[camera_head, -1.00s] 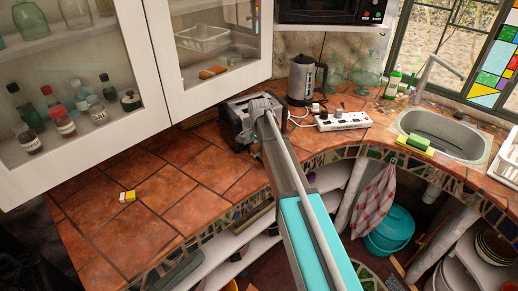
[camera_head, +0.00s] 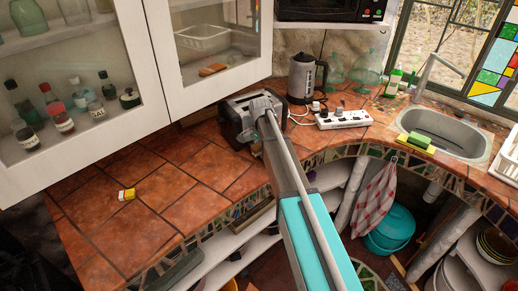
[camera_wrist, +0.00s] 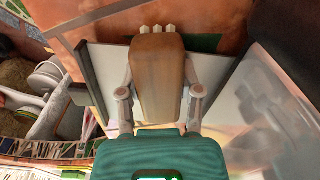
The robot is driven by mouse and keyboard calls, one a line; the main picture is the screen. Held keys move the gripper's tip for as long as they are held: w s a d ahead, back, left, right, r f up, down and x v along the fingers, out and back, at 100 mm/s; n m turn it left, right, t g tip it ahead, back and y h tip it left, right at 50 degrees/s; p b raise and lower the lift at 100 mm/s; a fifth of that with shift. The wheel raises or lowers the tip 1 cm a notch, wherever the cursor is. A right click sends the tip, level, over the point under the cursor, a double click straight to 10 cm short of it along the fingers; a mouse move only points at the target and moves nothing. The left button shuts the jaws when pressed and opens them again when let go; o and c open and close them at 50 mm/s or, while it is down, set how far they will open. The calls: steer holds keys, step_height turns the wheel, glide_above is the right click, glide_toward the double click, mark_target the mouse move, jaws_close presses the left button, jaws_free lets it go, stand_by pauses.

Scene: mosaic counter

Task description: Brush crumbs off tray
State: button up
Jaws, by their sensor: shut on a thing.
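My gripper (camera_wrist: 160,103) is shut on a wooden brush (camera_wrist: 158,75), with its fingers on both sides of the brown body. White bristle tufts show at the brush's far end. Behind the brush is a flat pale panel with a dark left edge, which looks like the tray (camera_wrist: 108,62); the brush and gripper hide its middle. I cannot tell whether the bristles touch it, and no crumbs can be made out. In the head view my arm reaches to the toaster (camera_head: 238,112) and hides the brush and tray.
The toaster's shiny side (camera_wrist: 285,110) is close at the right in the wrist view. A kettle (camera_head: 302,78) and a power strip (camera_head: 343,119) stand behind and right. A small yellow-and-white item (camera_head: 126,194) lies on the otherwise clear left counter. The glass-door cabinet (camera_head: 205,50) overhangs.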

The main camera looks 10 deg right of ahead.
steer(key=shift+w+d+r, duration=0.1)
steer(key=shift+w+d, duration=0.2)
steer(key=shift+d, duration=0.45)
steer(key=shift+w+d, duration=0.3)
steer(key=shift+d, duration=0.4)
steer(key=shift+w+d, duration=0.35)
steer(key=shift+d, duration=0.5)
steer(key=shift+w+d, duration=0.3)
steer(key=shift+d, duration=0.5)
steer(key=shift+w+d, duration=0.3)
steer(key=shift+d, duration=0.3)
steer(key=shift+w+d, duration=0.25)
steer(key=shift+d, duration=0.65)
steer(key=shift+w+d, duration=0.2)
steer(key=shift+d, duration=0.1)
steer(key=shift+a, duration=0.2)
